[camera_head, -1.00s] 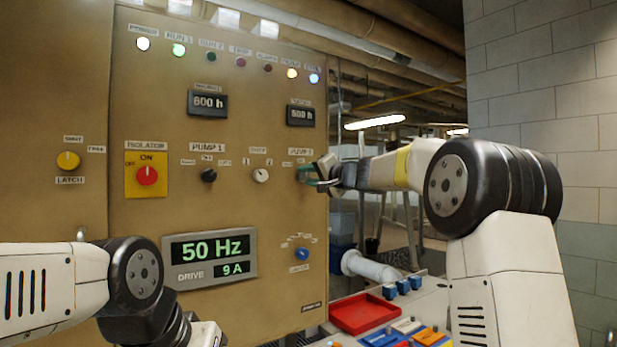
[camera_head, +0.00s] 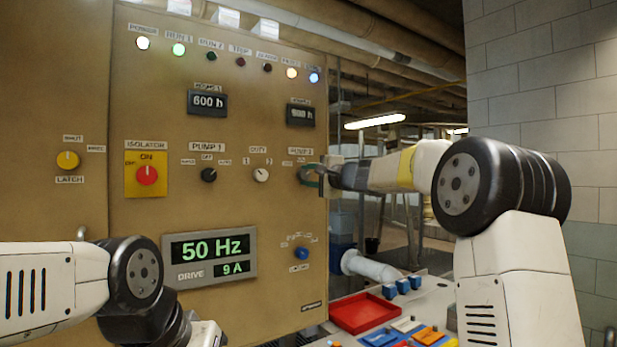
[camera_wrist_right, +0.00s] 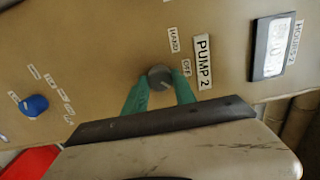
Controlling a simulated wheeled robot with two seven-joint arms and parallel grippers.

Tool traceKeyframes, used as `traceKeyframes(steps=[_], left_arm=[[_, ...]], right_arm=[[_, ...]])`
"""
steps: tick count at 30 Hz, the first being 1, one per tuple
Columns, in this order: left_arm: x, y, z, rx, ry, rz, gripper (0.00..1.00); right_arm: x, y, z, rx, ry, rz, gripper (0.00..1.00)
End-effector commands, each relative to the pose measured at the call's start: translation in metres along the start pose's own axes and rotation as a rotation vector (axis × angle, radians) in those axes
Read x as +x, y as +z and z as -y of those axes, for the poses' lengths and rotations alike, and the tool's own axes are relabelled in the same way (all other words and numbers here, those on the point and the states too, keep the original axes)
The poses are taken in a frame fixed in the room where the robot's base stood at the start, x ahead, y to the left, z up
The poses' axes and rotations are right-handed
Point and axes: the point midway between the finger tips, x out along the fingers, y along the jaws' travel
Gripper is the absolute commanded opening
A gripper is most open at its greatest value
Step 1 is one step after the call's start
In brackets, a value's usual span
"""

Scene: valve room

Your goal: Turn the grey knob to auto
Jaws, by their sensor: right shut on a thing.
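The grey knob (camera_wrist_right: 159,77) sits under the PUMP 2 label (camera_wrist_right: 203,62) on the tan panel (camera_head: 270,215). In the right wrist view it lies between the green fingertips of my right gripper (camera_wrist_right: 160,88), which is shut on it. HAND and OFF labels show beside the knob. The AUTO label is not visible, and I cannot tell exactly where the knob points. In the head view the right gripper (camera_head: 311,175) covers the knob at the panel's right edge. My left arm is low at the left, its gripper out of view.
A black PUMP 1 knob (camera_head: 209,175), a white DUTY knob (camera_head: 261,175) and a blue knob (camera_head: 301,254) are nearby. The red isolator (camera_head: 147,175) is farther left. A red tray (camera_head: 364,313) lies below. Open space lies right of the panel.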

Motion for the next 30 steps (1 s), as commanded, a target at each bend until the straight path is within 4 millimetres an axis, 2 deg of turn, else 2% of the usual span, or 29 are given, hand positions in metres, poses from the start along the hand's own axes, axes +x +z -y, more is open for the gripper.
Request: traceKeyframes(steps=[11, 12, 15, 25, 30], left_arm=[[0.000, 0.000, 0.000, 0.000, 0.000, 0.000, 0.36], [0.000, 0.000, 0.000, 0.000, 0.000, 0.000, 0.36], [0.000, 0.000, 0.000, 0.000, 0.000, 0.000, 0.36], [0.000, 0.000, 0.000, 0.000, 0.000, 0.000, 0.36], [0.000, 0.000, 0.000, 0.000, 0.000, 0.000, 0.36]], right_arm=[[0.000, -0.001, -0.001, 0.008, 0.002, -0.002, 0.00], [0.000, -0.001, -0.001, 0.008, 0.002, -0.002, 0.36], [0.000, -0.001, -0.001, 0.007, 0.002, -0.002, 0.54], [-0.002, -0.001, 0.000, 0.006, 0.000, -0.001, 0.54], [-0.023, -0.002, 0.000, 0.006, 0.000, -0.004, 0.54]])
